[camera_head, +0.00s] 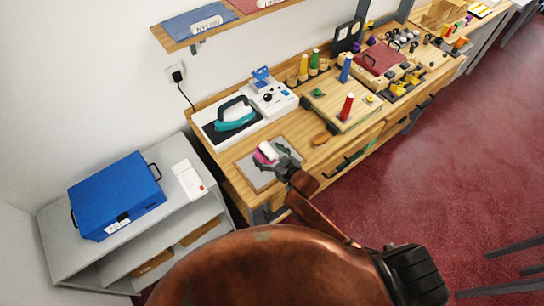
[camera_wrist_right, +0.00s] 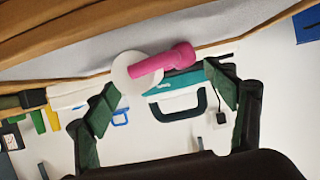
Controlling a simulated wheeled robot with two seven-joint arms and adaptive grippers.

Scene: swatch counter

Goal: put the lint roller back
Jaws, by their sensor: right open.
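The lint roller has a pink handle and a white roll. In the head view the lint roller (camera_head: 266,151) is at the grey mat (camera_head: 250,176) on the near left part of the wooden counter. My right gripper (camera_head: 281,156) is right beside it, partly covering it. In the right wrist view the lint roller (camera_wrist_right: 165,61) shows between and beyond the tips of my right gripper (camera_wrist_right: 161,81). Its green fingers stand wide apart, with nothing clamped between them. My left gripper is not in view.
A teal iron (camera_head: 236,118) rests on its board behind the mat. A brown oval piece (camera_head: 321,139) lies to the right, near a wooden board with a red cone (camera_head: 347,106). A blue case (camera_head: 117,194) stands on the grey shelf unit at left.

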